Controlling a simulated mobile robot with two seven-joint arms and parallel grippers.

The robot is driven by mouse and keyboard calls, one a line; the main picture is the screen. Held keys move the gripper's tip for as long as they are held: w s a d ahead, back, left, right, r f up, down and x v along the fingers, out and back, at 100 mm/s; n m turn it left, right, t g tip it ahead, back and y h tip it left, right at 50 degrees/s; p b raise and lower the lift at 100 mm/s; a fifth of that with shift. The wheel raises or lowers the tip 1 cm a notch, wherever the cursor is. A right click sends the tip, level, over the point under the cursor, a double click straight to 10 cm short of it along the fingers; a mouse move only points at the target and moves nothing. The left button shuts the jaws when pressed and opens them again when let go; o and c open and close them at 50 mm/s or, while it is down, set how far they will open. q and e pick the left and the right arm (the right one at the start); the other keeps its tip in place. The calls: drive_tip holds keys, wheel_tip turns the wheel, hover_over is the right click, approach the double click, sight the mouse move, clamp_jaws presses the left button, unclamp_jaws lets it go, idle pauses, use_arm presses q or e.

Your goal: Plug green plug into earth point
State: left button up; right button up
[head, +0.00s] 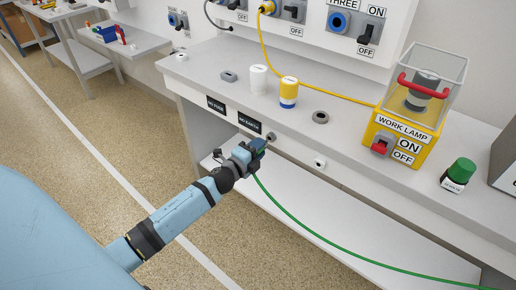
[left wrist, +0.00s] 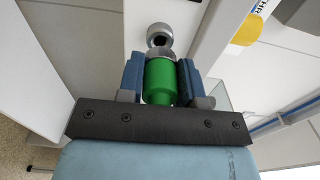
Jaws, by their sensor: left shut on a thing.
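My left gripper (head: 258,147) is at the front edge of the bench, beside the label that seems to read NO EARTH. In the left wrist view its two blue fingers are shut on the green plug (left wrist: 160,82). The earth point (left wrist: 159,36), a round silver socket with a dark hole, lies straight ahead of the plug's tip. The tip is very close to it; I cannot tell whether they touch. In the head view the earth point (head: 271,137) shows just beyond the fingers, which mostly hide the plug. My right gripper is not in view.
A green cable (head: 300,222) runs from the gripper to the lower right, in front of a lower shelf. On the bench (head: 215,62) stand white and yellow cups, a grey ring, a yellow work lamp box (head: 402,134) and a green-topped item (head: 459,172).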

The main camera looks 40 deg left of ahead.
use_arm(q)
drive_tip(key=shift+w+d, duration=0.1)
drive_tip(key=shift+w, duration=1.2)
idle(0.4)
drive_tip(key=o, duration=1.1)
drive_tip(key=s+a, duration=0.1)
drive_tip(key=s, duration=1.2)
drive_tip(key=shift+s+p, duration=0.35)
drive_tip(key=shift+p, duration=0.05)
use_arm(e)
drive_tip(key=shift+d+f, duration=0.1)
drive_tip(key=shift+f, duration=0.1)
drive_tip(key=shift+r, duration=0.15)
